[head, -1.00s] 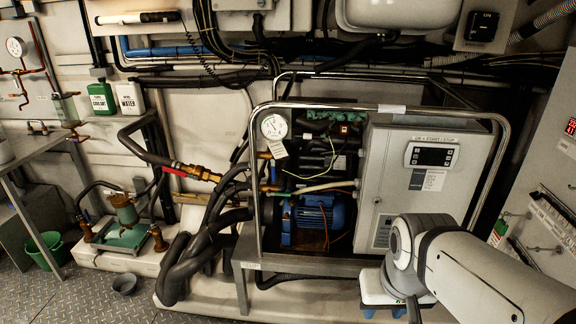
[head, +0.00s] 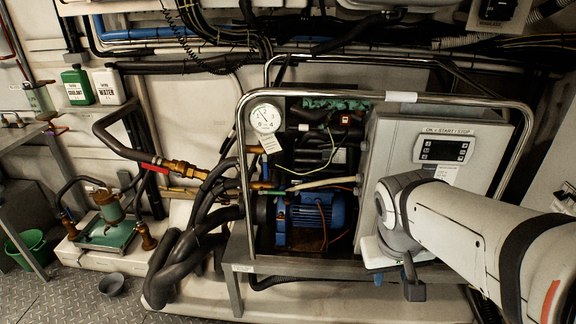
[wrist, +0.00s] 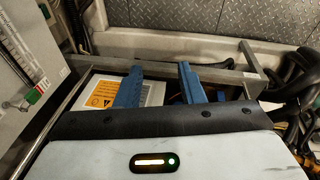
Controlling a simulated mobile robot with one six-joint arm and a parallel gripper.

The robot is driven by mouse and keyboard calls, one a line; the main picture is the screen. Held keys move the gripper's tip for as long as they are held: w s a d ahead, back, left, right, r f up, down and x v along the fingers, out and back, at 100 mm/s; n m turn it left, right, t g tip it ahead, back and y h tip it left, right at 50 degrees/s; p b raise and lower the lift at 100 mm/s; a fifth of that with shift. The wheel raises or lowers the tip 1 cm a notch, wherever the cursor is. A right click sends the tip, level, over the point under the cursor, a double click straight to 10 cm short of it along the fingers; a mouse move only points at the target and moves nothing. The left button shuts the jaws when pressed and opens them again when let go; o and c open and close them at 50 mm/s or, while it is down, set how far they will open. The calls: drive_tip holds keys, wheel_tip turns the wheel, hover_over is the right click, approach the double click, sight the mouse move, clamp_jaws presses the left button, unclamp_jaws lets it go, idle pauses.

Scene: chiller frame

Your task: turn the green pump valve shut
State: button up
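A small green lever (head: 270,192), probably the pump valve, lies along the pipework left of the blue pump motor (head: 318,212) inside the chiller frame. It is small in the head view, so I cannot tell how far it is turned. My gripper (head: 394,278) is low in front of the grey control box, right of the motor and apart from the lever. In the wrist view my gripper (wrist: 160,69) has two blue fingers well apart with nothing held between them. The green lever is not clearly visible in the wrist view.
The chrome tube frame (head: 242,180) surrounds the chiller. The grey control box (head: 395,140) stands on the right. A pressure gauge (head: 265,118) hangs above the lever. Thick black hoses (head: 180,265) crowd the left. Open floor (head: 60,300) shows at the lower left.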

sight(273, 193)
drive_tip(key=w+a+f+n+t+h+b, duration=0.1)
drive_tip(key=w+f+n+t+h+b, duration=0.15)
drive_tip(key=w+f+h+b, duration=0.6)
drive_tip(key=w+a+f+n+t+b, duration=0.25)
drive_tip(key=w+b, duration=0.25)
drive_tip(key=w, duration=0.9)
drive_tip(key=w+a+f+n+t+y+b, duration=0.1)
drive_tip(key=w+a+f+n+t+b, duration=0.15)
drive_tip(key=w+a+t, duration=0.4)
drive_tip(key=w+a+f+n+t+b, duration=0.15)
drive_tip(key=w+a+b, duration=0.25)
drive_tip(key=a, duration=0.5)
drive_tip(key=w+a+f+n+t+y+b, duration=0.1)
drive_tip(key=w+a+f+n+t+b, duration=0.2)
drive_tip(key=w+a, duration=0.4)
drive_tip(key=b+x, duration=0.1)
drive_tip(key=x, duration=0.5)
drive_tip(key=shift+r+m+b, duration=0.35)
drive_tip(key=shift+m+b, duration=0.05)
drive_tip(key=shift+c, duration=0.2)
clamp_jaws()
